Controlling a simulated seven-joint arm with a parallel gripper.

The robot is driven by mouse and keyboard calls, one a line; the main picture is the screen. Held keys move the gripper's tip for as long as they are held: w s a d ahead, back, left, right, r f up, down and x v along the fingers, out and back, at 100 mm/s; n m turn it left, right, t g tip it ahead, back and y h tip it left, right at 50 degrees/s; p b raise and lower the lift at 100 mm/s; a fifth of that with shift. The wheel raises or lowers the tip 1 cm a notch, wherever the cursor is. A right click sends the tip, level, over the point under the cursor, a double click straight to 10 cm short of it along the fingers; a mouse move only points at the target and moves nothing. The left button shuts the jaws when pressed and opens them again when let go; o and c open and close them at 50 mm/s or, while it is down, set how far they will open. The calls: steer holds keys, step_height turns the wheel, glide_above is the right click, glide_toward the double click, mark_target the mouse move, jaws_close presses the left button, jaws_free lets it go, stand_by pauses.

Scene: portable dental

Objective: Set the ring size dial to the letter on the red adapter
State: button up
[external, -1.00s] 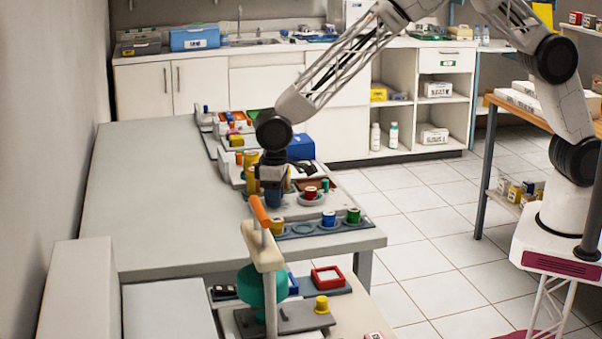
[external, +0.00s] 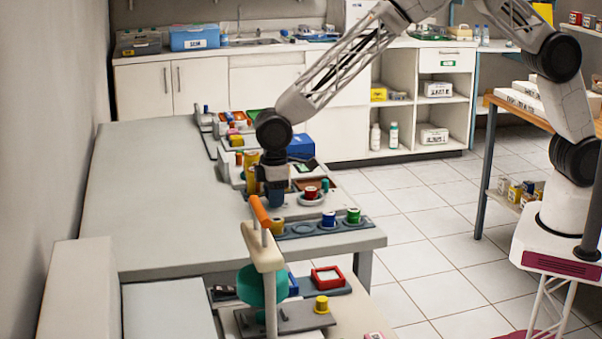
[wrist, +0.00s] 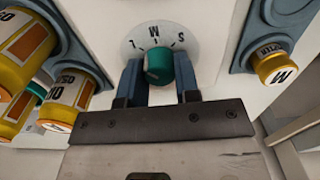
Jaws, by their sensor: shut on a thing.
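A teal dial knob (wrist: 158,67) sits on a round white plate (wrist: 137,42) marked with the letters L, M and S, which appear upside down in the wrist view. My gripper (wrist: 159,80) has its two blue-grey fingers on either side of the knob and is shut on it. In the external view my gripper (external: 275,193) points down at the table, and the knob is hidden there. A red adapter (external: 311,193) stands on a small round pale dish to the right of my gripper. Its letter is too small to read.
A grey rack (external: 345,225) near the table's edge holds yellow, blue and green adapters. A yellow adapter (wrist: 277,67) with a lettered top shows at right in the wrist view. Yellow bottles (wrist: 70,95) stand close at left. The table's left side is clear.

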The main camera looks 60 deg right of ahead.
steer(key=o, duration=0.9)
steer(key=shift+r, duration=0.1)
steer(key=shift+r, duration=3.85)
